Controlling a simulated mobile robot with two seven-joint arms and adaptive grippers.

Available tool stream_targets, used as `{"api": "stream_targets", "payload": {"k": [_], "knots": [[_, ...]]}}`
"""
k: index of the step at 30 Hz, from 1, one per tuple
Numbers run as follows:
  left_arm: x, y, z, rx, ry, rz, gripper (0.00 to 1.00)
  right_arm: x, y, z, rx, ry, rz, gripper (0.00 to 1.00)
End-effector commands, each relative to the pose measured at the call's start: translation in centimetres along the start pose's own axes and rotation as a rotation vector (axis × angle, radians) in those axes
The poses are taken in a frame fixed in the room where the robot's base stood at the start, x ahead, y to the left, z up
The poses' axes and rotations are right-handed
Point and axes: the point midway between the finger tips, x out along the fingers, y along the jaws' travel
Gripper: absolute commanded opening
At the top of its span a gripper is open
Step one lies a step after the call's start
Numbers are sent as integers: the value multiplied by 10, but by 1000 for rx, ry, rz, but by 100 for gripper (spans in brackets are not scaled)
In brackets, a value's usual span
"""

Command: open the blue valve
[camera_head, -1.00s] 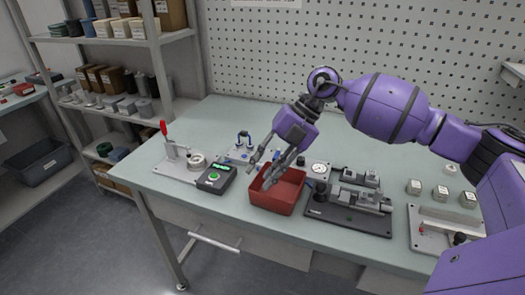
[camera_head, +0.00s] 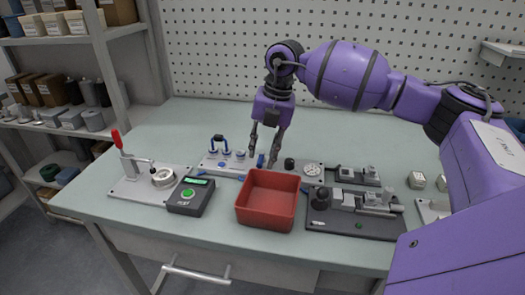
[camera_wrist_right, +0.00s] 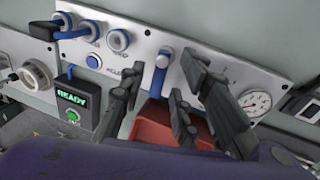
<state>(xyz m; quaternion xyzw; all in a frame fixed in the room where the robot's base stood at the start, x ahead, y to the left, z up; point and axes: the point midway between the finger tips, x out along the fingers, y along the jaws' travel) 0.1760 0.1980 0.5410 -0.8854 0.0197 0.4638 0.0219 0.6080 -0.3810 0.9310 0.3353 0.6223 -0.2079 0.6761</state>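The blue valve lever (camera_wrist_right: 161,72) stands on a grey panel (camera_wrist_right: 205,62), and in the wrist view its handle points toward the red bin. In the head view the blue valve (camera_head: 261,160) is a small blue bar, partly beside my fingers. My right gripper (camera_head: 262,155) points down over the panel with its fingers spread. In the wrist view my right gripper (camera_wrist_right: 160,72) has a finger on each side of the lever, with gaps visible; I cannot tell its height above it. My left gripper is in neither view.
A red bin (camera_head: 266,218) stands in front of the panel. A black box with a green button (camera_head: 188,195) is to its left, and a dark fixture plate (camera_head: 340,228) to its right. A gauge (camera_head: 312,169) sits on the panel. The table behind the panel is clear.

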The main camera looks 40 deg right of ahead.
Motion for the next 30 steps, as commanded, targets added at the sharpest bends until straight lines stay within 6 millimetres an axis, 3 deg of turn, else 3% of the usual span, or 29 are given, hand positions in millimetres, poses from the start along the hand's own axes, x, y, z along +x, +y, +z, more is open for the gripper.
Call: {"api": "stream_targets", "payload": {"k": [8,16,30], "knots": [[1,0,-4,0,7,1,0,3,0,0,0,0,1,30],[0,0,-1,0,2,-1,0,3,0,0,-1,1,1,0],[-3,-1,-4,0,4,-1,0,2,0,0,-72,15,3,0]]}}
